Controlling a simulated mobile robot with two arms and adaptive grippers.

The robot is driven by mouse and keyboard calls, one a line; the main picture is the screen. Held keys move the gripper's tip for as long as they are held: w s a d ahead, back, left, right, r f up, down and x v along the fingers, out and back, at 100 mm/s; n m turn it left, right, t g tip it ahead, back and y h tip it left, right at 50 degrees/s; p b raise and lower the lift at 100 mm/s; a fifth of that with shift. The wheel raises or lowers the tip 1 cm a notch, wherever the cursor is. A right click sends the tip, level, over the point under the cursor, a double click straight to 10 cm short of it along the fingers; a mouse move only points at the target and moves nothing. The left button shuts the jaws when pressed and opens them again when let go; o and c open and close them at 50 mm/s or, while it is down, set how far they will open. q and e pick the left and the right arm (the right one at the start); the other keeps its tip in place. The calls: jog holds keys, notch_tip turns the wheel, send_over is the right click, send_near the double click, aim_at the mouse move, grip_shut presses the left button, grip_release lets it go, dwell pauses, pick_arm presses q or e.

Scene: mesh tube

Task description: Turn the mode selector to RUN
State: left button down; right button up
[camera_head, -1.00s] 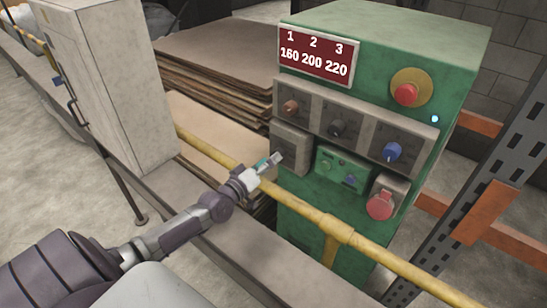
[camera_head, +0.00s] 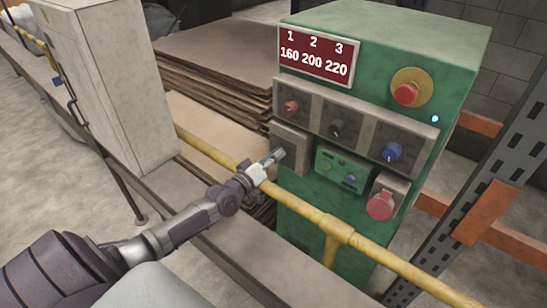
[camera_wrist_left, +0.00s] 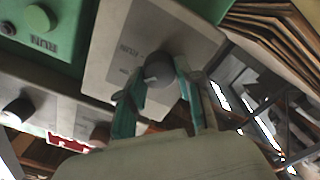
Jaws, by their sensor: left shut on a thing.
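The mode selector, a dark grey round knob (camera_wrist_left: 160,70), sits on a light grey plate with a label that seems to read RUN, upside down, at its upper left in the left wrist view. A small white mark shows on the knob's face. My left gripper (camera_wrist_left: 158,92) has its teal fingers on both sides of the knob and is shut on it. In the head view the plate (camera_head: 291,145) is at the left of the green cabinet's front, and my left gripper (camera_head: 275,157) reaches it and hides the knob. My right gripper is not in view.
The green cabinet (camera_head: 400,45) carries a row of three knobs above, a small green button box (camera_head: 341,170) and red buttons. A yellow rail (camera_head: 300,211) runs in front, under my left wrist. Stacked sheets (camera_head: 215,60) lie behind at left; a tall beige box (camera_head: 125,85) stands further left.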

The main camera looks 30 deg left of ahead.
pick_arm(q)
jog(key=shift+m, duration=0.3)
jog(key=shift+d+m+p, duration=0.1)
jog(key=shift+m+p, duration=1.45)
jog(key=shift+m, duration=2.65)
jog(key=c, duration=0.8)
grip_release()
jog(key=shift+o, duration=0.2)
jog(key=s+a, duration=0.1)
jog(key=s, duration=1.1)
